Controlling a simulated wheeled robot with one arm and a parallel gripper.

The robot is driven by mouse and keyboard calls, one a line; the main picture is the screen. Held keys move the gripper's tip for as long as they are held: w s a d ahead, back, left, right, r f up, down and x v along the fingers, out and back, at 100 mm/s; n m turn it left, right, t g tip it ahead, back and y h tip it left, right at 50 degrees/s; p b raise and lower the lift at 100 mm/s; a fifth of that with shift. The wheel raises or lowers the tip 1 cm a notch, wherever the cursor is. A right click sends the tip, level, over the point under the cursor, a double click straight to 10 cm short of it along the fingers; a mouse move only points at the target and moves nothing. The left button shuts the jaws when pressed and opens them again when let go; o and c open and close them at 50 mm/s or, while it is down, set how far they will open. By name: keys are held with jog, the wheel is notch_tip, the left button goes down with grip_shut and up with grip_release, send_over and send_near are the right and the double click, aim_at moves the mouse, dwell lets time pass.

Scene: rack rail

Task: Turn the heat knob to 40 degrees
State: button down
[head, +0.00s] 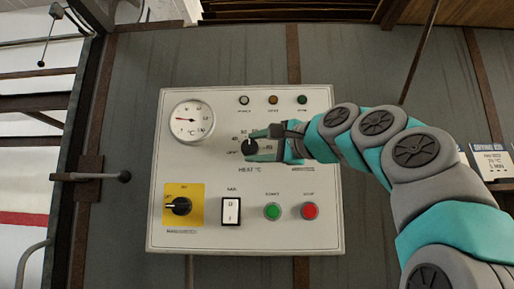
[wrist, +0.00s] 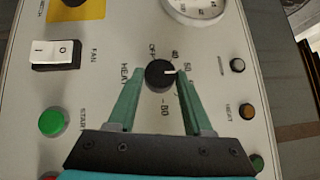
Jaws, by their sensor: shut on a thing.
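The heat knob (head: 249,147) is a small round black dial on the white control panel (head: 320,120), above the HEAT °C label. In the wrist view the knob (wrist: 159,75) sits between my two green fingertips. My gripper (head: 256,147) reaches in from the right and is shut on the knob, one finger on each side. In the wrist view the knob's white pointer line points right, past the 40 mark and close to the 50 mark. The right fingertip partly covers the scale, so the exact reading is unclear.
A round temperature gauge (head: 192,121) is above left of the knob. Three small lamps (head: 273,99) line the top. Below are a yellow-backed main switch (head: 181,205), a fan rocker (head: 230,210), a green button (head: 272,211) and a red button (head: 310,211).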

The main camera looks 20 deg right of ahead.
jog(key=shift+r+n+g+h, duration=0.1)
jog(key=shift+n+g+h, duration=0.2)
jog(key=shift+n+g, duration=0.2)
dwell(0.8)
dwell(0.4)
jog(key=shift+c, duration=1.5)
grip_release()
jog(key=v, duration=0.7)
jog(key=shift+s+d+b, duration=0.2)
jog(key=shift+s+b, duration=0.15)
jog(key=shift+b, duration=0.1)
